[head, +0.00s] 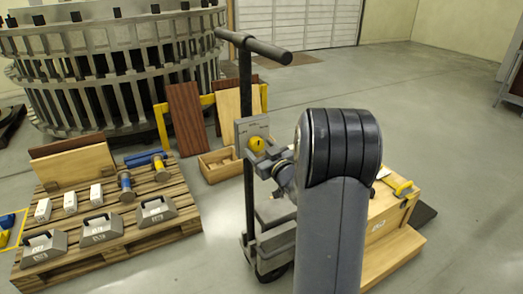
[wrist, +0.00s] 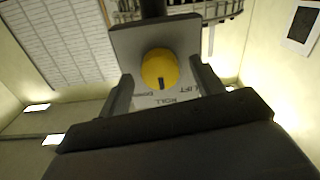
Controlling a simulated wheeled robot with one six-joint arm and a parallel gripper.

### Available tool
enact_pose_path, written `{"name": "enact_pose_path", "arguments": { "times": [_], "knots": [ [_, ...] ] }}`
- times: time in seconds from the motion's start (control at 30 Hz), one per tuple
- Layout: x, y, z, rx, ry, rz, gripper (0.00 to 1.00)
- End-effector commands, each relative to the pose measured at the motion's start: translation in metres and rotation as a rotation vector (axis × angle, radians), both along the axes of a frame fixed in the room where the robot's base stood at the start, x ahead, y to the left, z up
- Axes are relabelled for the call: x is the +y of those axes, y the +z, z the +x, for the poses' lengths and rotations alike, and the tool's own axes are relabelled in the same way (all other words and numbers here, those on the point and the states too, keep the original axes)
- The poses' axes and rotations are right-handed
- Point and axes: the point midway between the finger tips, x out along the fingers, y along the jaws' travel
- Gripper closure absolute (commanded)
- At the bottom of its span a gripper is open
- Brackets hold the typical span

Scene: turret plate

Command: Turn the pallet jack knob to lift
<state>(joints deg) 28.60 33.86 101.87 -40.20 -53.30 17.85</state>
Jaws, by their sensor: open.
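The pallet jack (head: 247,100) stands upright at centre, with a dark column and a T-handle. A grey plate (head: 243,130) on its column carries the round yellow knob (head: 257,144). In the wrist view the knob (wrist: 159,69) faces me, its dark mark pointing down in the picture, toward the ROLL label. The LIFT label shows to the right and DOWN to the left, both upside down. My gripper (wrist: 163,85) is open, its fingers on either side of the knob with gaps between. In the head view my gripper (head: 270,160) is close to the knob, partly hidden by my arm.
A pallet (head: 150,238) with weights and blue and yellow pieces lies at left. A wooden crate (head: 395,215) stands at right behind my arm. A low wooden box (head: 215,168) and leaning boards (head: 187,120) are behind the jack. Open floor lies at back right.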

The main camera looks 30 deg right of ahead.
Motion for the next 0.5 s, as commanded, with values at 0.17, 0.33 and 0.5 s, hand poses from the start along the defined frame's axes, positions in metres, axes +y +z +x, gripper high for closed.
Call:
{"name": "enact_pose_path", "arguments": {
  "times": [0.17, 0.33, 0.5],
  "knots": [
    [-0.0001, 0.0002, -0.0003, 0.000, 0.000, 0.000, 0.47],
    [-0.0001, 0.0002, -0.0004, -0.001, 0.000, -0.001, 0.61],
    [-0.0001, 0.0002, -0.0004, -0.001, 0.000, -0.001, 0.75]
  ]
}}
